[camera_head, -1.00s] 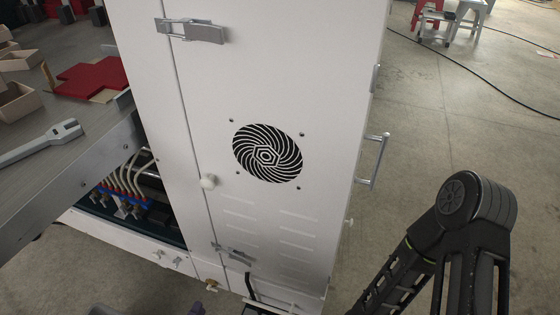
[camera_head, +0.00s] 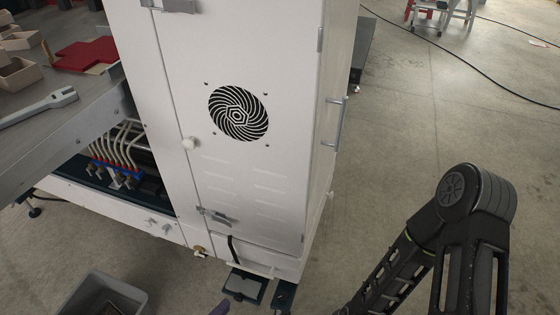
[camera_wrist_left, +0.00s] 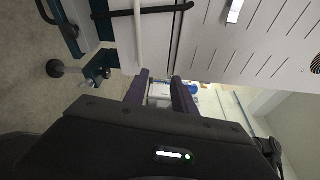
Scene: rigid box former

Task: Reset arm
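My left gripper (camera_wrist_left: 159,82) shows in the left wrist view with its two dark purple fingers apart and nothing held between them. My right arm (camera_head: 440,245), black, is bent at the lower right of the head view. Its gripper is out of the picture.
A steel table (camera_head: 95,105) with a wrench (camera_head: 40,107), red piece (camera_head: 85,55) and small boxes stands left. A grey bin (camera_head: 70,300) is at the bottom left. Open floor (camera_head: 430,110) lies right of the cabinet.

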